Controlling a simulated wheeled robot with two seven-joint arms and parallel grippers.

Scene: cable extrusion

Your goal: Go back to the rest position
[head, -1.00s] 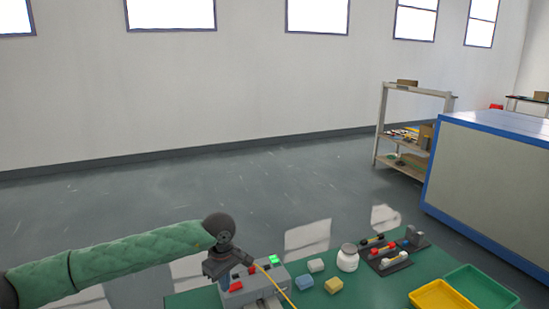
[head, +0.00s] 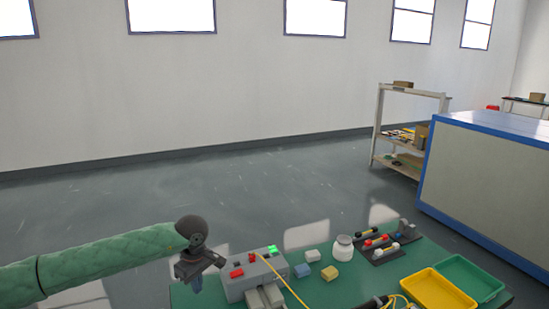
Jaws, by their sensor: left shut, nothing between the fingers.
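My left gripper (head: 196,283) points down beside the left end of a grey machine box (head: 250,284). It is shut and empty. The box carries red buttons and a lit green one (head: 271,249). A yellow cable (head: 279,277) runs from the box top down past the bottom edge of the picture. My right gripper does not show.
The green table (head: 345,291) holds small blocks, a white jar (head: 343,249), a dark rack of parts (head: 382,249), a yellow tray (head: 440,292) and a green tray (head: 470,278). A dark piece with yellow cable (head: 376,302) lies at the bottom edge.

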